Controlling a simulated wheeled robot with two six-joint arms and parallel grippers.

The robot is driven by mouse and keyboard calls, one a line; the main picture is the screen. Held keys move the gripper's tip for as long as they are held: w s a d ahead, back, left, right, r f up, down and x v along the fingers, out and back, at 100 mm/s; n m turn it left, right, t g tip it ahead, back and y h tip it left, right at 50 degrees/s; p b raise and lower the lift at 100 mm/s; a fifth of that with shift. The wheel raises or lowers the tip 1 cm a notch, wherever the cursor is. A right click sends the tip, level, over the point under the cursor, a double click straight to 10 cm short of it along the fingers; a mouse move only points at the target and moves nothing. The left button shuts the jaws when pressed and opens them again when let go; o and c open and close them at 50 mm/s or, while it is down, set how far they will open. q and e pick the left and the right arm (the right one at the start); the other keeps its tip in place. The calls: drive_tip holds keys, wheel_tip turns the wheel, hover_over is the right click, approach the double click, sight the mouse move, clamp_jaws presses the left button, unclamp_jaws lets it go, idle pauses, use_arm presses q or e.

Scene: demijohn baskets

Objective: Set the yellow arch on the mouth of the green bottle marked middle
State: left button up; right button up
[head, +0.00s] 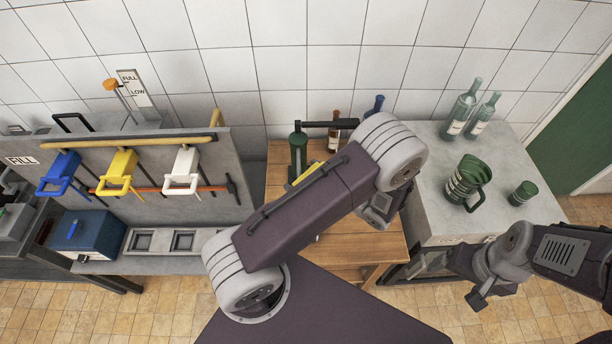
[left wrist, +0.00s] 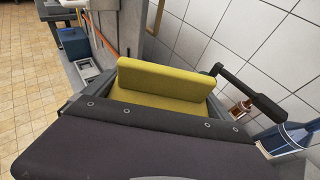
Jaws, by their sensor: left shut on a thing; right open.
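A yellow arch (left wrist: 165,80) is held in my left gripper (left wrist: 165,103) in the left wrist view, where it looks like a yellow block. In the head view, only a small yellow piece (head: 304,173) shows beside my arm, which hides the left gripper. Two tall green bottles (head: 460,112) (head: 483,115) stand on the grey counter at the right. Their labels are too small to read, so I cannot tell which is marked middle. My right gripper (head: 457,280) is empty and open, low in front of the counter.
A green object with a black lever (head: 330,124), a brown bottle (head: 334,132) and a blue bottle (head: 379,103) stand at the wooden table (head: 280,185). A green jug (head: 466,182) and green cup (head: 523,193) stand on the counter. Blue, yellow and white tools hang on a panel (head: 215,160).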

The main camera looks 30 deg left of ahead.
use_arm(q)
drive_tip(key=shift+f+b, duration=3.15)
drive_tip(key=shift+f, duration=0.9)
drive_tip(key=o, duration=1.1)
drive_tip(key=shift+r, duration=0.1)
drive_tip(key=shift+c, duration=0.2)
drive_tip(key=b+v, duration=0.2)
drive_tip(key=v, duration=0.7)
drive_tip(key=shift+d, duration=0.1)
